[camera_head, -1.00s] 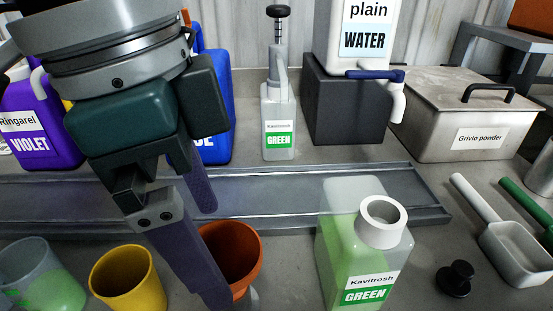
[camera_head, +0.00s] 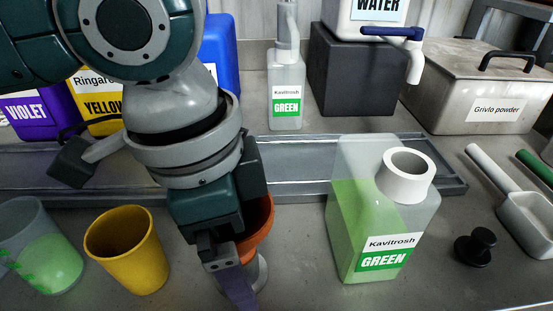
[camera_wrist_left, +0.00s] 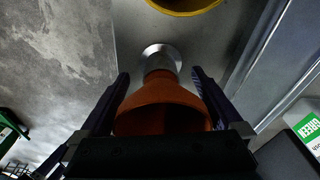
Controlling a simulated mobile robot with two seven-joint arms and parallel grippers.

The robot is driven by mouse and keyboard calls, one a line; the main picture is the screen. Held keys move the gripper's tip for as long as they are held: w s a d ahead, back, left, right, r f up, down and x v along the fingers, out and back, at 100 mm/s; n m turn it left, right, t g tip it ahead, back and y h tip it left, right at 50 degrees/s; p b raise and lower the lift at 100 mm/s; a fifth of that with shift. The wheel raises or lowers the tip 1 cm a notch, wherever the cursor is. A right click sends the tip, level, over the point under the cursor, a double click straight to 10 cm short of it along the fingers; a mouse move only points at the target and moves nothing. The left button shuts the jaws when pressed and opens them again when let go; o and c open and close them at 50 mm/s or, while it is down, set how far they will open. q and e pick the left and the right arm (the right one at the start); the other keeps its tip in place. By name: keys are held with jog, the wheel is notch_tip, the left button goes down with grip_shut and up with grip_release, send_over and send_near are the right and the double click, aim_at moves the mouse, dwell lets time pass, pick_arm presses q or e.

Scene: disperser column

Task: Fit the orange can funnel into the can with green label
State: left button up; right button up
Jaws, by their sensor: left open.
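The orange can funnel (camera_head: 257,232) stands on the bench left of the can, partly hidden behind my left arm. It also shows in the left wrist view (camera_wrist_left: 165,98), wide mouth towards the camera, with its narrow end at a grey round piece (camera_wrist_left: 162,53). My left gripper (camera_head: 243,288) is open, low at the funnel. In the wrist view its dark fingers (camera_wrist_left: 160,80) lie on either side of the funnel; I cannot tell whether they touch it. The can with green label (camera_head: 345,195) stands upright with green liquid and a white round neck. My right gripper is not in view.
A yellow cup (camera_head: 128,250) and a cup of green liquid (camera_head: 45,250) stand left of the funnel. A black cap (camera_head: 475,248) and a white scoop (camera_head: 525,220) lie right of the can. A metal rail (camera_head: 300,178) runs behind. Bare bench separates funnel and can.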

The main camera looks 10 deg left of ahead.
pick_arm(q)
jog(key=shift+c, duration=0.2)
jog(key=c, duration=1)
jog(key=shift+r, duration=0.15)
